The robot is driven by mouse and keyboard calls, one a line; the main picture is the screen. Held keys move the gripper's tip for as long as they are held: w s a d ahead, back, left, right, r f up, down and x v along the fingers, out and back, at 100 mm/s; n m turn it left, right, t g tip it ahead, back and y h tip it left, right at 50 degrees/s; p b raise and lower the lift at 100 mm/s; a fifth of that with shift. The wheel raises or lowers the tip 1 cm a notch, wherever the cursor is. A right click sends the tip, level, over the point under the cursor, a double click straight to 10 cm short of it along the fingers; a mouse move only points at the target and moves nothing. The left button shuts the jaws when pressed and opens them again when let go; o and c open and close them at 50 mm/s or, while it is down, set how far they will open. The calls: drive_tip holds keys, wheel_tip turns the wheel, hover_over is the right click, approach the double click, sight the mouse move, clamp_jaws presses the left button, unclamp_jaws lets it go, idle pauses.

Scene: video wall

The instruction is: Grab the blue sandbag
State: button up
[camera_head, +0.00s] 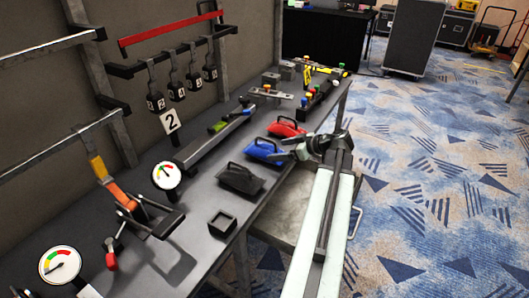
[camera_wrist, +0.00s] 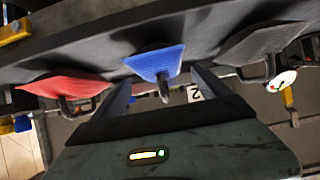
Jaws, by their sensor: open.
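The blue sandbag (camera_head: 262,150) lies on the dark bench between a red sandbag and a black one. In the wrist view the blue sandbag (camera_wrist: 153,62) is near the middle, with its dark handle below it in the picture. My gripper (camera_head: 291,149) is at the right side of the blue sandbag, at the bench's edge. In the wrist view my gripper (camera_wrist: 163,92) is open, with one finger on each side of the handle. No grip on the bag shows. In the head view the gripper partly covers the bag's right end.
The red sandbag (camera_head: 287,128) and black sandbag (camera_head: 240,180) lie close on either side. A small black open box (camera_head: 221,222), dial gauges (camera_head: 166,176) and a clamp-like device (camera_head: 140,210) stand on the bench. Patterned carpet (camera_head: 420,170) is open at the right.

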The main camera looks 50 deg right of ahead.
sight(266, 150)
drive_tip(key=b+x, duration=0.3)
drive_tip(key=x, duration=0.4)
drive_tip(key=shift+w+a, duration=0.1)
drive_tip(key=shift+w, duration=0.2)
drive_tip(key=shift+c, duration=0.4)
clamp_jaws()
